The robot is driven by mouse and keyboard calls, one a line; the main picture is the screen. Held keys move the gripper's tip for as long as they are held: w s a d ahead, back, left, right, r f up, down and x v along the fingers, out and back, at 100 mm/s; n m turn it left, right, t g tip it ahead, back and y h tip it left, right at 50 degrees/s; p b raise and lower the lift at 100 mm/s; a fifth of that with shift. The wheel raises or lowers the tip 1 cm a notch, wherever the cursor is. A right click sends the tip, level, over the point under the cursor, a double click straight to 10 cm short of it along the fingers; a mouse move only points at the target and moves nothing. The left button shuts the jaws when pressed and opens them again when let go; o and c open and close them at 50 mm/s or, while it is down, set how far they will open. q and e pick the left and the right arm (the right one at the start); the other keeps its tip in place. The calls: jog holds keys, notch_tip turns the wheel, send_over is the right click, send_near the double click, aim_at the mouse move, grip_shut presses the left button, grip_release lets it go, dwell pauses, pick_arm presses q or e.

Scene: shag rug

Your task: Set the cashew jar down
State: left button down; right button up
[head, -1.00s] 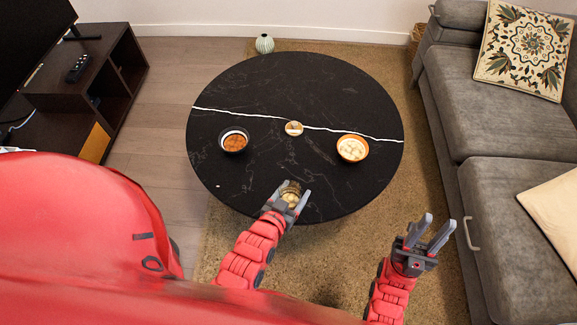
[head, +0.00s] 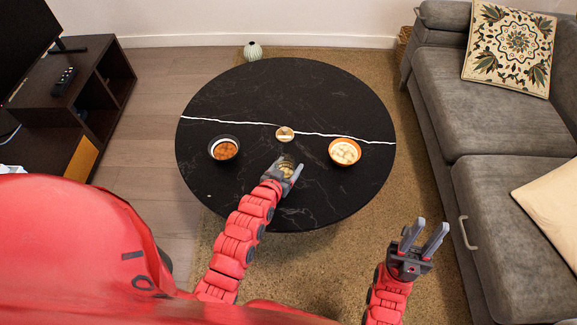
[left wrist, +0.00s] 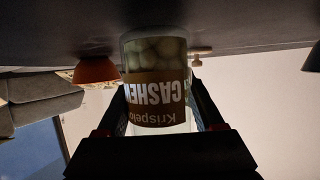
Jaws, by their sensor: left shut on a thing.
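The cashew jar (head: 287,167) is clear with a brown label and pale nuts inside. My left gripper (head: 283,174) is shut around it, above the near half of the round black table (head: 300,88). In the left wrist view, which is upside down, the jar (left wrist: 157,85) stands between the two fingers (left wrist: 162,105), its lettering inverted like the room. Its base is at or very close to the tabletop (left wrist: 225,22); I cannot tell whether it touches. My right gripper (head: 424,238) is open and empty, off the table to the right.
On the table are a dark bowl (head: 224,148) with brown contents, an orange bowl (head: 344,152) with pale contents, and a small round item (head: 285,133) between them. Tabletop around the jar is clear. A grey sofa (head: 470,120) stands right; a dark cabinet (head: 60,110) stands left.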

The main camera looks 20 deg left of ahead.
pick_arm(q)
jog(key=shift+f, duration=0.15)
grip_release()
